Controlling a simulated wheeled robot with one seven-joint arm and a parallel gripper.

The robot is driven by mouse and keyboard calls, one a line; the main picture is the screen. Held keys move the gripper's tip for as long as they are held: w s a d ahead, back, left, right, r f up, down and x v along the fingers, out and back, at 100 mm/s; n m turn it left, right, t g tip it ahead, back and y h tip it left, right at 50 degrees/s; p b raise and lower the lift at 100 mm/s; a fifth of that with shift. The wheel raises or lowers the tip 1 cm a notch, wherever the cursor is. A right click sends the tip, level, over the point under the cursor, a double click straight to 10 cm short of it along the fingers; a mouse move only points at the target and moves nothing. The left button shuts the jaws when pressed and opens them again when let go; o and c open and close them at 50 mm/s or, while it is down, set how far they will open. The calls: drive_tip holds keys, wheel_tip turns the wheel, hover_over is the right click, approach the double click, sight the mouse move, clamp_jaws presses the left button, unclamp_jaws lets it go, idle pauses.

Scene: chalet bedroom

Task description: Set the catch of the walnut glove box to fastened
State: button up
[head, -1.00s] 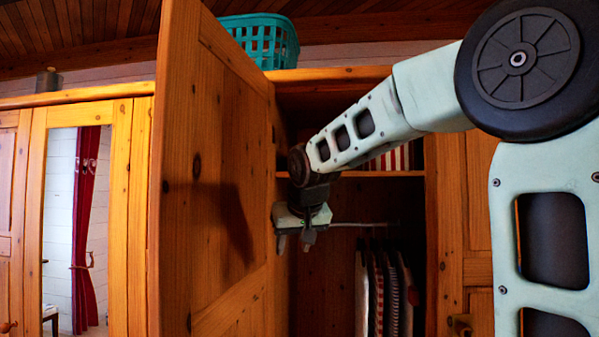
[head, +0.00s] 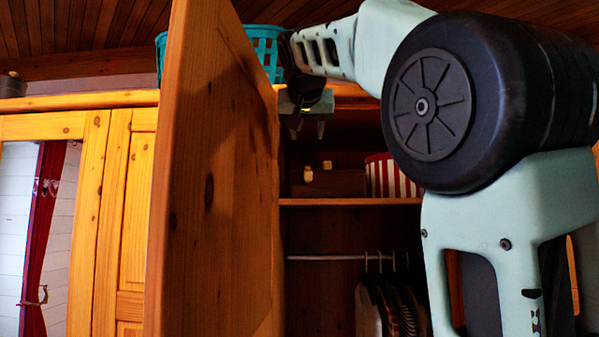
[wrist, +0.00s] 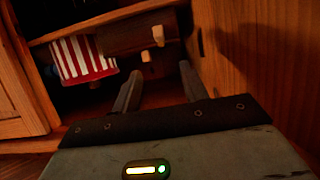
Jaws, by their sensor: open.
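The walnut glove box (head: 340,184) is a dark brown box on the wardrobe shelf. Two small pale pieces show at it, one on its front (head: 308,174) and one at its top edge (head: 327,165); I cannot tell how the catch is set. In the wrist view the box (wrist: 120,36) appears upside down, with the same pale pieces (wrist: 158,36) near its right end. My gripper (head: 307,130) is open and empty, above and in front of the box, apart from it. Its two fingers (wrist: 159,76) point towards the box in the wrist view.
A red-and-white striped container (head: 390,178) stands right of the box on the shelf (head: 350,202). The open wardrobe door (head: 215,190) is close on the left. Clothes hang from a rail (head: 325,257) below. A teal basket (head: 262,50) sits on top of the wardrobe.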

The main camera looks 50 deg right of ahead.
sight(308, 171)
drive_tip(key=p+x, duration=0.5)
drive_tip(key=x, duration=1.1)
drive_tip(key=shift+w+d+f+p, duration=0.15)
drive_tip(key=shift+d+f+p, duration=0.1)
drive_tip(key=shift+p, duration=0.05)
clamp_jaws()
